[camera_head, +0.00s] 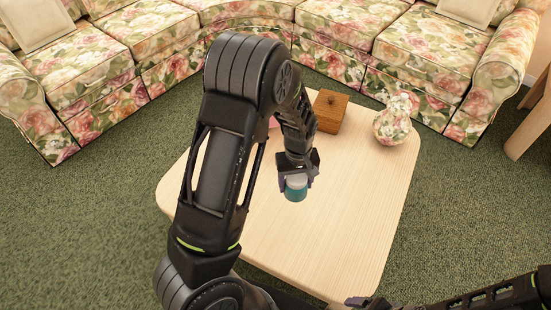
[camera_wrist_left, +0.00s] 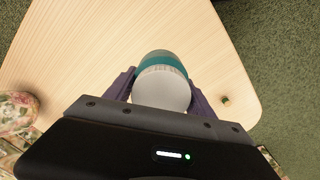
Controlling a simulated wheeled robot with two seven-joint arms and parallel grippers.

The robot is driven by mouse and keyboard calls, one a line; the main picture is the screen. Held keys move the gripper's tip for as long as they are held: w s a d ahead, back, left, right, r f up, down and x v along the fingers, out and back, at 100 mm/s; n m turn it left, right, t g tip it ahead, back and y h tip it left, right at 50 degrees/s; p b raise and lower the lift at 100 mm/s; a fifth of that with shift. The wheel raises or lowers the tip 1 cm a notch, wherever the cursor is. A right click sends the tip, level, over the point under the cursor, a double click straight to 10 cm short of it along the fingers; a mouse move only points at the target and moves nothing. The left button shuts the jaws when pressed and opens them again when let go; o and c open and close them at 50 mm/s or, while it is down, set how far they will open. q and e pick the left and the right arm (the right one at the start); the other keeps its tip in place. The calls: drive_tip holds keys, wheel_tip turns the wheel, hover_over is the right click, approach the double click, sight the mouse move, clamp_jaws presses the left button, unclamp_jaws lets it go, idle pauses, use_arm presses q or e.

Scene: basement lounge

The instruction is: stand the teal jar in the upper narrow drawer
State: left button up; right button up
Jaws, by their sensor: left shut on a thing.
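The teal jar (camera_head: 296,192) has a pale grey-white lid and is held over the light wooden table. In the left wrist view the jar (camera_wrist_left: 161,60) sits between the two fingers, lid toward the camera. My left gripper (camera_head: 297,180) is shut on the jar near its lid. The gap between jar and table is hard to judge. My right gripper (camera_head: 368,302) shows only in part at the bottom edge; its jaws are unclear. I cannot make out a narrow drawer in either view.
The light wooden table (camera_head: 345,215) has free room around the jar. A brown wooden box (camera_head: 330,111) and a floral vase (camera_head: 393,122) stand at its back. A pink thing is mostly hidden behind my left arm. A floral sofa (camera_head: 425,55) runs behind.

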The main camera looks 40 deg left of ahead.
use_arm(q)
drive_tip(key=w+d+r+m+p, duration=0.2)
drive_tip(key=d+r+m+p, duration=0.2)
drive_tip(key=d+r+m, duration=0.3)
drive_tip(key=shift+d+r+m, duration=0.15)
drive_tip(key=shift+d+m, duration=0.1)
drive_tip(key=shift+m, duration=0.75)
use_arm(e)
wheel_tip(320, 180, up, 6)
drive_tip(key=shift+f, duration=0.25)
use_arm(q)
drive_tip(key=shift+w, duration=0.1)
